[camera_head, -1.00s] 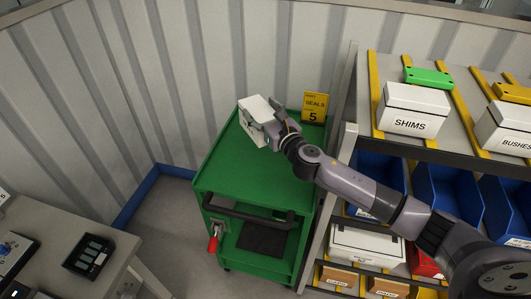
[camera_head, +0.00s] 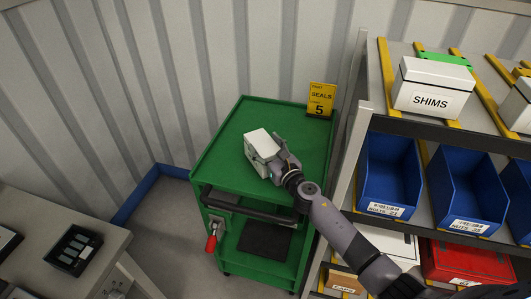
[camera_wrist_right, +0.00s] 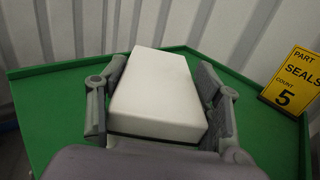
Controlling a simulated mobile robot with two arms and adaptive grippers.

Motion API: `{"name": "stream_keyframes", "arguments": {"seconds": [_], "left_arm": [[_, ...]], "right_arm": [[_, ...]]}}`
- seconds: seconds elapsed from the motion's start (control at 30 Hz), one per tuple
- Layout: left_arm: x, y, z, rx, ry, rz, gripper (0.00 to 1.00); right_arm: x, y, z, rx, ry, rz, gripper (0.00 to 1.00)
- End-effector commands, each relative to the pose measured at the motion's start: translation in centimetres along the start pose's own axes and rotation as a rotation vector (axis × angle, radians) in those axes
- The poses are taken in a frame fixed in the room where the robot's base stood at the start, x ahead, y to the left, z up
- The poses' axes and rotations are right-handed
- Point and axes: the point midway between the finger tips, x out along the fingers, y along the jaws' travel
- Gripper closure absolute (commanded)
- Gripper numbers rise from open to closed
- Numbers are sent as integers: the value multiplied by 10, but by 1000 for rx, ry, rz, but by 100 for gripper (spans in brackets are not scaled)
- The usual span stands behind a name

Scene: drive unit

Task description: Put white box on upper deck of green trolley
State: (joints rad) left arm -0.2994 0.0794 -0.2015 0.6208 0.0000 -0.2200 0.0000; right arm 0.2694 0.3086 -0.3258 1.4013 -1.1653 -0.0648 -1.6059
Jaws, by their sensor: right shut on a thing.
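The white box (camera_head: 259,144) is at the upper deck of the green trolley (camera_head: 222,153), near the middle of the deck. My right gripper (camera_head: 279,157) is shut on the box from its right side. In the right wrist view the white box (camera_wrist_right: 159,92) sits between the two fingers of my right gripper (camera_wrist_right: 158,105), with the green deck (camera_wrist_right: 52,82) around it. I cannot tell whether the box touches the deck or hangs just above it. My left gripper is not in view.
A yellow "SEALS 5" sign (camera_head: 320,99) stands at the deck's back right corner. A shelf rack with a "SHIMS" box (camera_head: 432,86) and blue bins (camera_head: 390,171) stands close on the right. A grey table (camera_head: 62,222) is at the left. The deck's back left is clear.

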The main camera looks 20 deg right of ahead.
Motion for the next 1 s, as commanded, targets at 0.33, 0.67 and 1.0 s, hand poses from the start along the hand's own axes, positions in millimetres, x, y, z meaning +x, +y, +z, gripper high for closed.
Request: {"name": "stream_keyframes", "arguments": {"seconds": [0.33,0.67,1.0], "left_arm": [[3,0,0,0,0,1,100],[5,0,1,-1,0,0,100],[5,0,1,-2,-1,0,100]], "right_arm": [[1,0,-2,0,-4,0,86],[0,0,-6,0,-1,0,25],[0,0,-6,0,-1,0,18]]}}
